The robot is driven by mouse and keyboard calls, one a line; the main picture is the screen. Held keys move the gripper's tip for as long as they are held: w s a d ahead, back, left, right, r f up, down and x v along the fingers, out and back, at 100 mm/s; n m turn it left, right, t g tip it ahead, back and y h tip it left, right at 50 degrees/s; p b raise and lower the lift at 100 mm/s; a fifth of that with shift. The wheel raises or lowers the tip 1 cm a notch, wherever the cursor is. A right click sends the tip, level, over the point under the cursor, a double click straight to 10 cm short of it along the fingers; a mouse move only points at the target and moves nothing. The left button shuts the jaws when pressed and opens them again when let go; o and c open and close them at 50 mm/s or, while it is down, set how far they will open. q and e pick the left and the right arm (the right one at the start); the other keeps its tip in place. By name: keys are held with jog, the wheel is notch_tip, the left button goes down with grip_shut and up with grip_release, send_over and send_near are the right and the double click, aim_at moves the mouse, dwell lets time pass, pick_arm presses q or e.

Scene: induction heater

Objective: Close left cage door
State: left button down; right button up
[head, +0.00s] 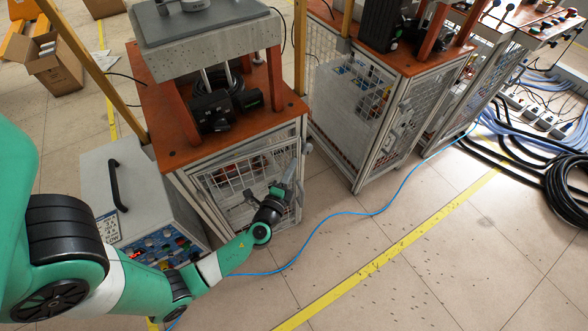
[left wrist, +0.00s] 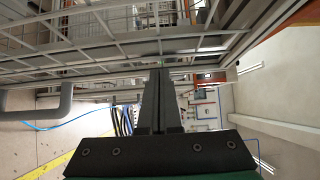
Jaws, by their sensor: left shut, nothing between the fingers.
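The left cage door (head: 232,184) is a white wire-mesh panel in a pale frame, on the front of the left machine below its orange-brown top. It looks close to the cabinet front, but I cannot tell whether a gap is left. My left gripper (head: 285,187) is in front of the door's right part. In the left wrist view, my left gripper (left wrist: 160,75) has its dark fingers together with nothing between them. Their tips are near the mesh frame (left wrist: 110,62); contact is unclear. A grey bar-shaped handle (left wrist: 64,100) shows at left. My right gripper is out of view.
A grey control box (head: 120,185) with a black handle stands left of the machine. A second caged machine (head: 350,110) stands to the right. A blue cable (head: 340,213) crosses the floor, and black hoses (head: 570,190) lie far right. The front floor is otherwise mostly clear.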

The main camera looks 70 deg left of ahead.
aim_at(288, 161)
pick_arm(q)
jog(key=shift+w+d, duration=0.2)
jog(key=shift+w, duration=0.05)
jog(key=a+n+g, duration=0.1)
jog(key=a, duration=0.1)
jog(key=a+g+y+b, duration=0.1)
jog(key=a, duration=0.1)
jog(key=shift+s+a+f+n+y+b, duration=0.1)
jog(key=shift+a+n+y+b, duration=0.1)
jog(key=shift+n+y+b, duration=0.15)
jog(key=shift+d, duration=0.1)
